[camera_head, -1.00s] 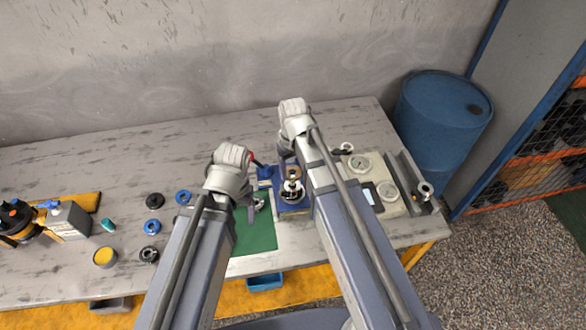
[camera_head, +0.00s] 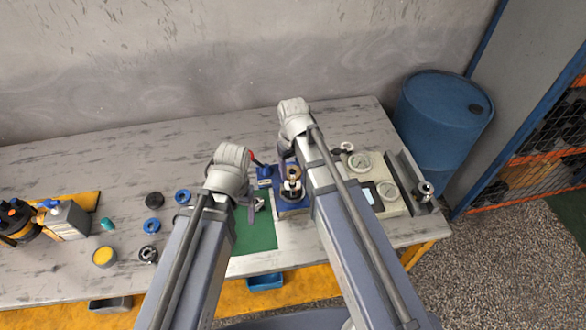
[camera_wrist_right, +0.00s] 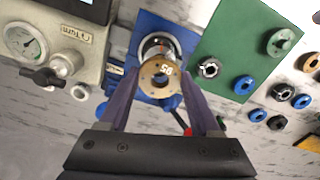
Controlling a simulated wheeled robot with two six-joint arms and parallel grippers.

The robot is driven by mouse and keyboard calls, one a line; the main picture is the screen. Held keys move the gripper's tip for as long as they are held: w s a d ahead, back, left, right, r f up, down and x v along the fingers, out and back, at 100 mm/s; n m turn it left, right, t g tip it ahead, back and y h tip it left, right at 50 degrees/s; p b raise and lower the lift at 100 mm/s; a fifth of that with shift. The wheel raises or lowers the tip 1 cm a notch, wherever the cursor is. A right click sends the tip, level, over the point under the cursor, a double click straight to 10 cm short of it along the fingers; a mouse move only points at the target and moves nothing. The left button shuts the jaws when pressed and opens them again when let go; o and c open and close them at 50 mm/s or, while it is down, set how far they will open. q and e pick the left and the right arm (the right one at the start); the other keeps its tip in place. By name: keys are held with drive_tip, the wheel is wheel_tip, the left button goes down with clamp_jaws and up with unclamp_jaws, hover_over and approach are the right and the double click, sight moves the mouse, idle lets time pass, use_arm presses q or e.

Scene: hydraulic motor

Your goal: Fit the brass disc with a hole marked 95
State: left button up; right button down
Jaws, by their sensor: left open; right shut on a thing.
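The brass disc (camera_wrist_right: 158,84) is pinched at its rim between the fingers of my right gripper (camera_wrist_right: 160,93). In the head view the disc (camera_head: 293,172) is above a silver part on the blue fixture (camera_head: 296,206). In the right wrist view the silver part (camera_wrist_right: 153,45) is partly hidden behind the disc; I cannot tell whether they touch. My left gripper (camera_head: 251,208) is open over the green mat (camera_head: 256,236), close to a small metal part (camera_head: 259,204).
Several black and blue rings, including a blue ring (camera_head: 152,226), lie left of my left arm. A yellow-topped tin (camera_head: 104,256) and a grey container (camera_head: 67,220) stand further left. A gauge panel (camera_head: 372,185) is right of the fixture. The back of the table is clear.

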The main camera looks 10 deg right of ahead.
drive_tip(key=shift+f+b, duration=0.65)
idle(1.0)
drive_tip(key=shift+f+b, duration=1.35)
drive_tip(key=shift+f, duration=0.05)
drive_tip(key=shift+f+b, duration=0.4)
drive_tip(key=shift+b, duration=0.05)
idle(0.3)
unclamp_jaws()
drive_tip(key=shift+r, duration=0.1)
idle(0.4)
drive_tip(key=shift+r+p, duration=4.25)
drive_tip(key=shift+p, duration=0.1)
